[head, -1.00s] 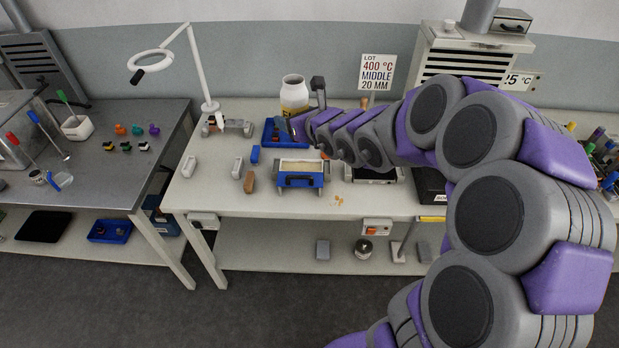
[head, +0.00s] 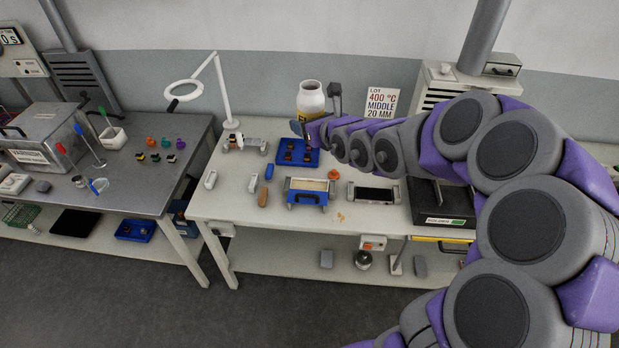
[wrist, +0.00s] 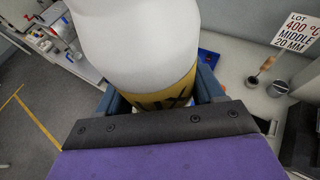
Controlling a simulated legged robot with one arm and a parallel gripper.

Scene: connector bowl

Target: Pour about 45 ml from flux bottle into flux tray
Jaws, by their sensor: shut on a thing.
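The flux bottle (head: 311,98) is white with a yellow label and stands upright above the back of the pale bench. My gripper (head: 306,128) is shut on it. In the wrist view the bottle (wrist: 140,45) fills the middle, with the blue fingers of my gripper (wrist: 158,92) on both sides of its yellow label; its lower part is hidden. A blue tray with a pale inside (head: 291,194) sits at the bench front, below and apart from the bottle. It looks like the flux tray, but I cannot read a label on it.
A blue tray with dark small things (head: 313,161) lies under the bottle. A black-topped plate (head: 375,194) is right of the pale-inside tray. A magnifier lamp (head: 225,95) stands left, a lot sign (head: 382,104) right. Small blocks (head: 263,196) lie at front left.

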